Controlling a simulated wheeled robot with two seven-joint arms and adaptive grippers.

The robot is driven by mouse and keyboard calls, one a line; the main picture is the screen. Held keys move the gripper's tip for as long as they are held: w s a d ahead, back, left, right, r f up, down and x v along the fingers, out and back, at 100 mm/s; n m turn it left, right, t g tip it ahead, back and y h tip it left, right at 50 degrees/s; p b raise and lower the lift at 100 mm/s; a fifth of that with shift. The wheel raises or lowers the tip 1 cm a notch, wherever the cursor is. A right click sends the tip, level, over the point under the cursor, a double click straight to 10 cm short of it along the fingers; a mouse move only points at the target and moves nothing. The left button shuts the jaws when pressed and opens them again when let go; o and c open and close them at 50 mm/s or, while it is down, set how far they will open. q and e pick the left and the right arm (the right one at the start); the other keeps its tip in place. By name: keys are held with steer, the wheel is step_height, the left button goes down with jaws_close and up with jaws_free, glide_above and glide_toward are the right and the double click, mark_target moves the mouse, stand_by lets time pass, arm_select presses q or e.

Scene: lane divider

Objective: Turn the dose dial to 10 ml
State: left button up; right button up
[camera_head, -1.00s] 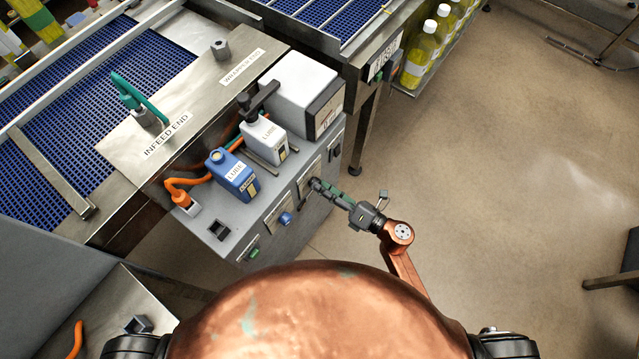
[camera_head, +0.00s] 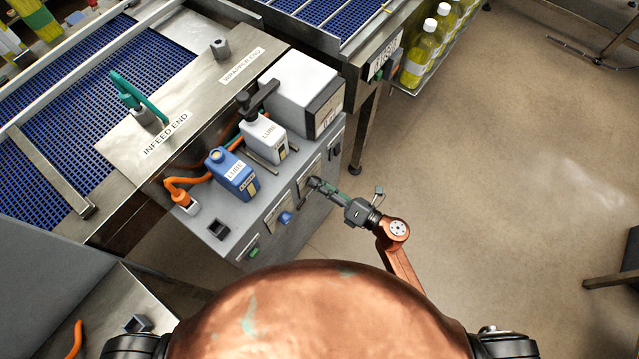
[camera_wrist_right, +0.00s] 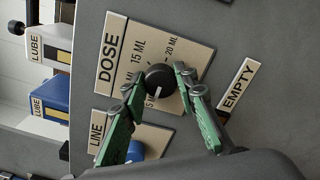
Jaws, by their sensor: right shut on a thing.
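The dose dial (camera_wrist_right: 160,80) is a round black knob with a white pointer line, on a beige DOSE plate (camera_wrist_right: 111,43). In the right wrist view its pointer faces the bottom of the picture, near a partly covered 5 mark. The 15 ML and 20 ML marks show above the knob; no 10 ML mark is readable, and a finger covers part of the plate. My right gripper (camera_wrist_right: 160,83) is shut on the dial, one green finger on each side. In the head view, my right gripper (camera_head: 314,184) is at the cabinet's front. My left gripper is out of view.
A blue LUBE bottle (camera_head: 233,178) and a white LUBE bottle (camera_head: 264,137) stand on the grey cabinet. A blue knob (camera_head: 285,217) and a green switch (camera_head: 253,252) are on its front. An EMPTY label (camera_wrist_right: 237,87) is beside the dose plate. Floor is open right.

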steer(key=shift+c, duration=0.4)
arm_select(q)
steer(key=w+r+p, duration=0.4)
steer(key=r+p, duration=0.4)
steer(key=p, duration=0.1)
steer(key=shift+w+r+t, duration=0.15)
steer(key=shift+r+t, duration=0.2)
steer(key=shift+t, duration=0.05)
arm_select(e)
steer(key=shift+d+f+m, duration=0.1)
steer(key=shift+m, duration=5.8)
steer(key=o, duration=1.1)
steer(key=shift+o, duration=0.2)
steer(key=v, duration=1.2)
